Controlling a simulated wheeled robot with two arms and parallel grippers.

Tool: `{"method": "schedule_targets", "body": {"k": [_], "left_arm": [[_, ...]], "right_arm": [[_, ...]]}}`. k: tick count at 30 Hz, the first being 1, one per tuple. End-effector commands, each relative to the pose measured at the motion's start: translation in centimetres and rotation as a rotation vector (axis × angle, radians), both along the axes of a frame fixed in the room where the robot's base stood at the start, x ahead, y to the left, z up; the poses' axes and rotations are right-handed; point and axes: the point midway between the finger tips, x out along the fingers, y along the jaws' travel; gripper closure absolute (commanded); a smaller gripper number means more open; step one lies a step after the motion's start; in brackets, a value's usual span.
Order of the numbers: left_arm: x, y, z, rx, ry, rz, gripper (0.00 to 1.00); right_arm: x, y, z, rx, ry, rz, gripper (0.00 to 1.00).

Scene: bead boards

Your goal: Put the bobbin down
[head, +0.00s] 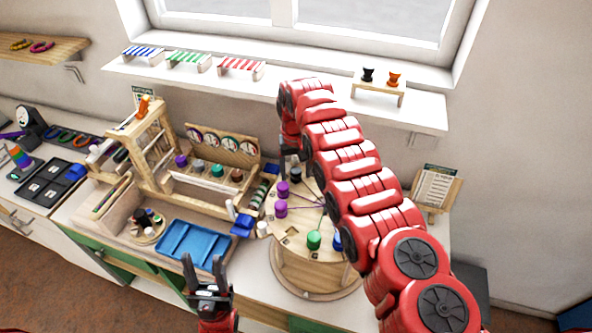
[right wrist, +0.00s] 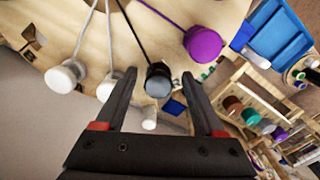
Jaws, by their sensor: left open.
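A black bobbin (right wrist: 158,80) with a greyish end hangs on a dark thread in the right wrist view. It lies between the two fingers of my right gripper (right wrist: 160,78), with a visible gap on each side. The same gripper (head: 290,160) is at the far side of the round wooden braiding stand (head: 312,280) in the head view. Purple bobbins (head: 281,208), a green bobbin (head: 314,240) and a blue bobbin (head: 337,241) are around the stand's top. White bobbins (right wrist: 66,76) and a purple one (right wrist: 203,43) flank the black bobbin. My left gripper (head: 207,272) is open and empty at the front.
A blue tray (head: 190,243) sits left of the stand. A wooden rack (head: 148,140) and a board with dials (head: 222,148) stand behind it. A small round holder with bobbins (head: 148,225) is left of the tray. A sign stand (head: 437,188) is at right.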

Motion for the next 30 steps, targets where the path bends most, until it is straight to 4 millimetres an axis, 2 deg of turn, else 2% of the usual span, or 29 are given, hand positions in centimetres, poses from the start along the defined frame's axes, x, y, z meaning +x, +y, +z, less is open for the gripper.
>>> {"method": "schedule_targets", "body": {"k": [10, 19, 21, 24, 27, 30], "left_arm": [[0.0, 0.0, -0.6, 0.000, 0.000, 0.000, 0.50], [0.0, 0.0, -2.5, 0.000, 0.000, 0.000, 0.50], [0.0, 0.0, 0.4, 0.000, 0.001, 0.000, 0.50], [0.0, 0.0, 2.5, 0.000, -0.001, 0.000, 0.50], [0.0, 0.0, 4.1, 0.000, 0.000, 0.000, 0.50], [0.0, 0.0, 5.0, 0.000, 0.000, 0.000, 0.50]], "right_arm": [[0.1, 0.1, 0.7, 0.003, -0.005, 0.000, 0.29], [0.1, 0.3, 4.7, 0.002, -0.006, 0.003, 0.29], [0.1, 0.0, 7.5, 0.002, -0.005, -0.001, 0.29], [0.1, 0.0, 9.6, 0.002, -0.004, -0.001, 0.29], [0.0, 0.0, 11.3, 0.001, -0.002, 0.000, 0.29], [0.0, 0.0, 12.1, 0.001, -0.001, 0.000, 0.29]]}}
